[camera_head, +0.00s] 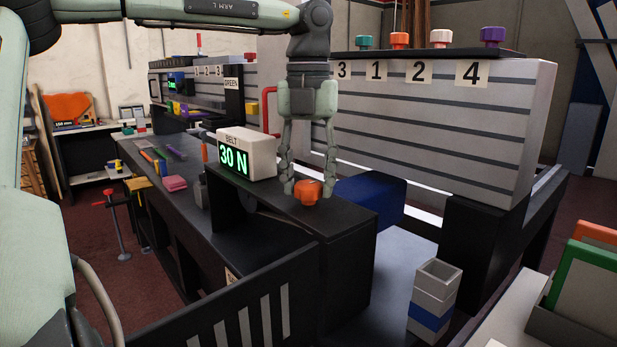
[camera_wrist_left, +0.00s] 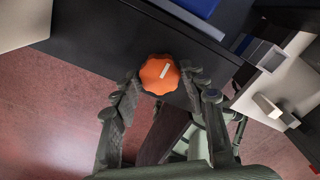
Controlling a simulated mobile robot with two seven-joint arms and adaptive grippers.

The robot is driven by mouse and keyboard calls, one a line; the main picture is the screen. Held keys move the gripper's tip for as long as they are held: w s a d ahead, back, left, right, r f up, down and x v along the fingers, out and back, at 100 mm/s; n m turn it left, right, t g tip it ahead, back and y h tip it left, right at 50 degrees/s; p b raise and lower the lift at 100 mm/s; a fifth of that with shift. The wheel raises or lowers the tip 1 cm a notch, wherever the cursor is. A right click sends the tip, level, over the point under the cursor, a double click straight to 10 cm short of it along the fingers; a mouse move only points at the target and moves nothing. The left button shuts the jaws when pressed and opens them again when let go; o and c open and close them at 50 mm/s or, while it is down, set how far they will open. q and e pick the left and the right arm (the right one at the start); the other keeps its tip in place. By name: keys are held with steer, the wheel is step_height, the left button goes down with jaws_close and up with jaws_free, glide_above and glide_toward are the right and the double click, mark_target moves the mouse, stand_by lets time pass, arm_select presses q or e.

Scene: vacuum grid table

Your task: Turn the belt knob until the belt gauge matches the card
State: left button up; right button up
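The orange belt knob (camera_head: 308,191) sits on top of a black housing. In the left wrist view the knob (camera_wrist_left: 160,74) shows a white mark slanting to the upper right. The belt gauge (camera_head: 246,154) is a white box labelled BELT, with green digits reading 30 N. My left gripper (camera_head: 309,184) points down over the knob, its fingers spread on either side. In the left wrist view the gripper (camera_wrist_left: 161,82) is open; I cannot tell whether it touches the knob. A pale card edge (camera_head: 231,275) is mostly hidden, its writing unreadable. My right gripper is out of view.
A blue box (camera_head: 371,200) is beside the black housing. A tall grey slatted panel (camera_head: 430,120) stands behind, with numbers and coloured knobs on top. A black slatted guard (camera_head: 225,315) is in front. Stacked grey and blue cups (camera_head: 434,299) stand at right.

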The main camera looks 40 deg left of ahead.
arm_select(q)
steer(key=c, duration=0.6)
steer(key=shift+m, duration=0.4)
steer(key=m, duration=0.3)
steer(key=shift+m, duration=0.4)
steer(key=m, duration=0.9)
steer(key=shift+m, duration=0.4)
steer(key=m, duration=0.5)
steer(key=shift+a, duration=0.1)
steer(key=shift+m, duration=0.3)
